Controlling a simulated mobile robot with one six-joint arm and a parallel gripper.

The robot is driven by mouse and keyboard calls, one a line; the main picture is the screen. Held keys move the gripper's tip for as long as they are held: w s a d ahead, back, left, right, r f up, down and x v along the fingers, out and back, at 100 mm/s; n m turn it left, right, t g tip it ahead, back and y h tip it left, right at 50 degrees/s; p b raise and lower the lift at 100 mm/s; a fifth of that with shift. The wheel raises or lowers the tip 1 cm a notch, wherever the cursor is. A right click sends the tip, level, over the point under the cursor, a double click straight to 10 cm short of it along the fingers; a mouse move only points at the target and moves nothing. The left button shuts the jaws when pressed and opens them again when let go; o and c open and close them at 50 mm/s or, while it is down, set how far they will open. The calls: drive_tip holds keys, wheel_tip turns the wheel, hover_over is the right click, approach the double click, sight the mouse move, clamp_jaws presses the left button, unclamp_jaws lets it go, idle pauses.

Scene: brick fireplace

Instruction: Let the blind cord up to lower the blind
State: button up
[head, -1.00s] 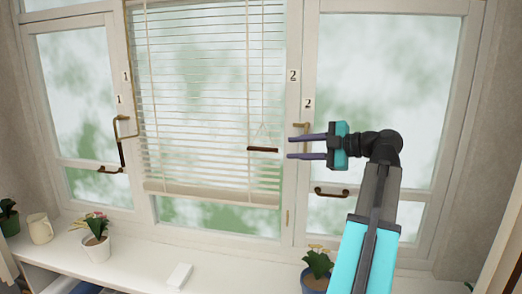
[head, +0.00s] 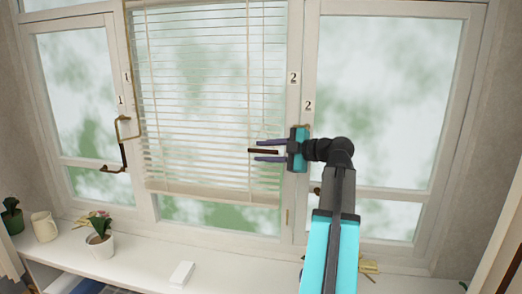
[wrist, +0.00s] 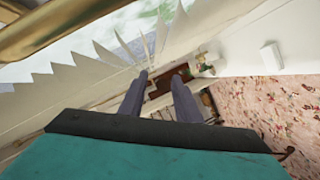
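The white slatted blind (head: 205,90) hangs over the middle window, its bottom rail (head: 200,192) a little above the lower part of the pane. In the wrist view my open gripper (wrist: 160,78) points along the blind's slats (wrist: 88,75); contact cannot be told.
Brass window handles sit on the left frame (head: 122,128) and behind my arm on the right.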

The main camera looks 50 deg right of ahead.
drive_tip(key=shift+w+a+f, duration=0.1)
drive_tip(key=shift+w, duration=0.3)
clamp_jaws()
